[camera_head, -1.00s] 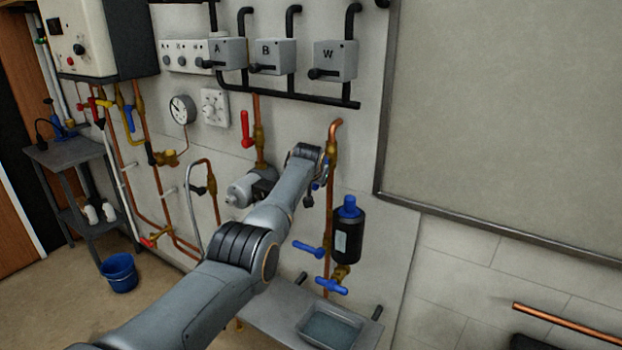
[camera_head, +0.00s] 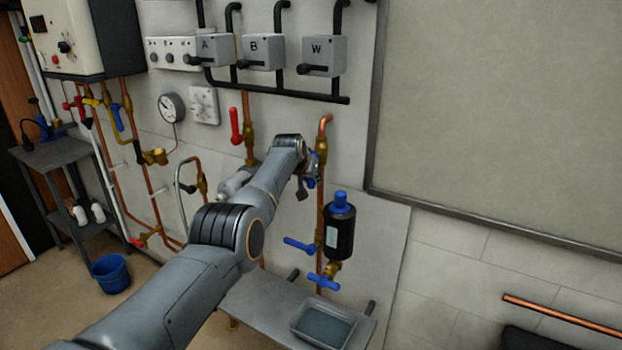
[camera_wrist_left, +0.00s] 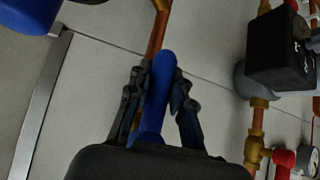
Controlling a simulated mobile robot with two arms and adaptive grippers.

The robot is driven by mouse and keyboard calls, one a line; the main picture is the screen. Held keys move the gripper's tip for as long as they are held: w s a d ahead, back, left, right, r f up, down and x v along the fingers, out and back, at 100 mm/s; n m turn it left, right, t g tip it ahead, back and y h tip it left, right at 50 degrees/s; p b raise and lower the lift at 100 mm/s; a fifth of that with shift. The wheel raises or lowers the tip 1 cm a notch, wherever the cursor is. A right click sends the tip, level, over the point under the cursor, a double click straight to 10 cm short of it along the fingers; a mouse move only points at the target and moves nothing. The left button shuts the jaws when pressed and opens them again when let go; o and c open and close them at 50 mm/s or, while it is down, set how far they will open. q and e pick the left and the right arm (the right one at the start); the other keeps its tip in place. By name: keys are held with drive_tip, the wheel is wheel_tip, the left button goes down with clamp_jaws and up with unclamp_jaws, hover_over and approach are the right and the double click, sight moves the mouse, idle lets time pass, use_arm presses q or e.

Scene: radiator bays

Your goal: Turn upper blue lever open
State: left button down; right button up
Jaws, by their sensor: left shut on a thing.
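The upper blue lever (camera_wrist_left: 161,83) stands between the two fingers of my left gripper (camera_wrist_left: 159,95) in the left wrist view. The fingers are shut on its handle. In the head view my left gripper (camera_head: 307,182) is at the copper pipe (camera_head: 321,208), below the brass fitting (camera_head: 321,146). Only a small blue part of the lever (camera_head: 314,182) shows there, and my arm and gripper hide the rest. My right gripper is not in view.
A black bottle with a blue cap (camera_head: 340,233) hangs just below and right of the gripper. Lower blue levers (camera_head: 300,244) (camera_head: 323,281) are beneath. A red lever (camera_head: 236,126) is up left. A grey tray (camera_head: 323,324) sits on a low shelf.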

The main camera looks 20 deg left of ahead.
use_arm(q)
drive_tip(key=c, duration=1.2)
unclamp_jaws()
drive_tip(key=shift+f, duration=0.1)
drive_tip(key=shift+o, duration=0.2)
drive_tip(key=shift+r, duration=0.2)
drive_tip(key=shift+s+r, duration=0.3)
drive_tip(key=v, duration=1.1)
drive_tip(key=shift+f, duration=0.1)
